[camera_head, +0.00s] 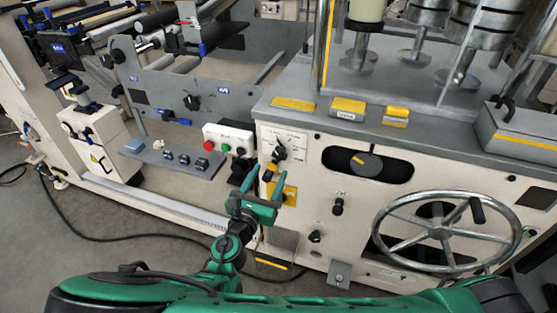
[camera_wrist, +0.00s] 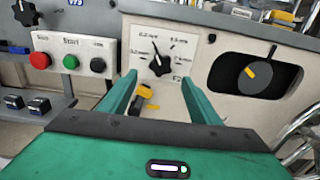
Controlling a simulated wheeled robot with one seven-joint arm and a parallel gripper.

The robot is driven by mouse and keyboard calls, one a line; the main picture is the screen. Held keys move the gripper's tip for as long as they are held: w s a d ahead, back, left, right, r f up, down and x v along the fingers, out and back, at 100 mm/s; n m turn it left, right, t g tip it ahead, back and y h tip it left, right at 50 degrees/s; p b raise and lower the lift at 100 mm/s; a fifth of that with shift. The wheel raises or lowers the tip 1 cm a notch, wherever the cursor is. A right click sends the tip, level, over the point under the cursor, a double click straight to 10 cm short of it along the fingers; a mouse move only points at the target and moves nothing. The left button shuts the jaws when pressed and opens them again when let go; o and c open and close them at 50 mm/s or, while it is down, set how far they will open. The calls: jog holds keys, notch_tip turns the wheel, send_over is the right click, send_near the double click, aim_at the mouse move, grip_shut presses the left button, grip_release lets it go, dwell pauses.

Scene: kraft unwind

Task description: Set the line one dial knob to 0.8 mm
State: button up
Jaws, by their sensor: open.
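The dial knob (camera_head: 279,154) is black and sits on a pale panel of the machine, left of an oval window. In the wrist view the open gripper (camera_wrist: 158,78) has one fingertip on each side of the knob's lower part as pictured. Nothing is held, and I see no clear contact with the knob.
A yellow-and-black handle (camera_wrist: 144,97) shows between the fingers, below the knob. A button box (camera_wrist: 75,54) with red, green and black buttons stands to the left. The oval window with a dark disc (camera_wrist: 252,75) is to the right. A large handwheel (camera_head: 441,232) is at lower right.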

aim_at(279, 157)
jog(key=x, duration=0.7)
jog(key=shift+w+d+f, duration=0.1)
jog(key=shift+w, duration=0.2)
jog(key=c, duration=1.1)
jog(key=shift+o, duration=0.2)
jog(key=shift+d, duration=0.25)
jog(key=shift+a, duration=0.2)
